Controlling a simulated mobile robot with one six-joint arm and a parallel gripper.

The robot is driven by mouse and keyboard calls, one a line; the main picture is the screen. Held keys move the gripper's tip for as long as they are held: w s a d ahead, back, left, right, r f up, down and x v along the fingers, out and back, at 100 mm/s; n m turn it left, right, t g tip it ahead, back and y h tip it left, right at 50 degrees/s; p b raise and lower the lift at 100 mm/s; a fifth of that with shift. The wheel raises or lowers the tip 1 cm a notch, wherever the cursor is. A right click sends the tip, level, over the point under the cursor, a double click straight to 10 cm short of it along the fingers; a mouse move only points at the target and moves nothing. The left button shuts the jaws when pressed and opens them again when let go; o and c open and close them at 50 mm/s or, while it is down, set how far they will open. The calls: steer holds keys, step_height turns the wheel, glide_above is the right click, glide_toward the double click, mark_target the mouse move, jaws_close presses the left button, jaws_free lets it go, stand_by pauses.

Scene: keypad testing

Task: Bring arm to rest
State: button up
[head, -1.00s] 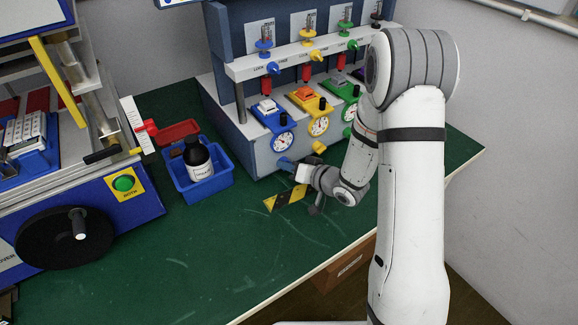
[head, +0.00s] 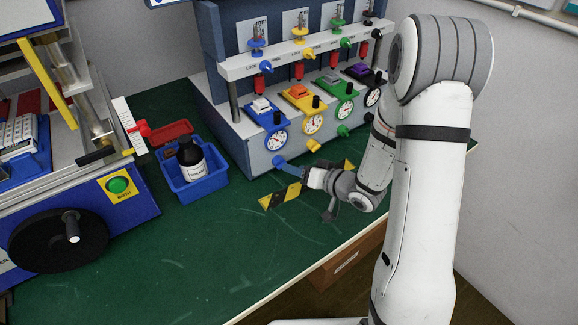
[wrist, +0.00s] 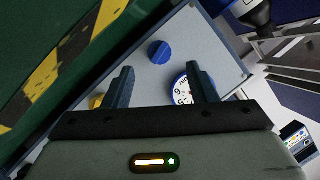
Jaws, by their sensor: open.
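My arm reaches over the green bench (head: 190,265) in the head view, with my gripper (head: 290,168) low in front of the blue-grey test station (head: 232,150). In the wrist view my gripper (wrist: 163,80) is open, its two dark fingers apart with nothing held between them. A round blue knob (wrist: 159,52) on the station's pale front panel lies beyond the fingertips. A white dial (wrist: 181,92) with a blue rim is partly hidden by the right finger. A yellow knob (wrist: 97,100) shows behind the left finger. Contact with the panel cannot be told.
A blue tray (head: 208,188) holds a dark bottle (head: 192,160) left of my gripper. A yellow-black striped strip (head: 280,195) lies beside the station. A machine with a black handwheel (head: 45,240) stands at left. The bench's front middle is clear.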

steer(key=shift+v, duration=1)
steer(key=s+d+r+m+h+p, duration=0.1)
steer(key=s+d+r+h+p, duration=0.15)
steer(key=d+r+h, duration=0.8)
steer(key=s+r+g+p, duration=0.1)
steer(key=s+r+g, duration=0.2)
steer(key=s, duration=0.6)
steer(key=s+r+m+g+p, duration=0.1)
steer(key=s+r+g, duration=0.3)
steer(key=s, duration=0.5)
steer(key=shift+s+a+r, duration=0.3)
steer(key=shift+a+r, duration=0.1)
steer(key=shift+r, duration=0.2)
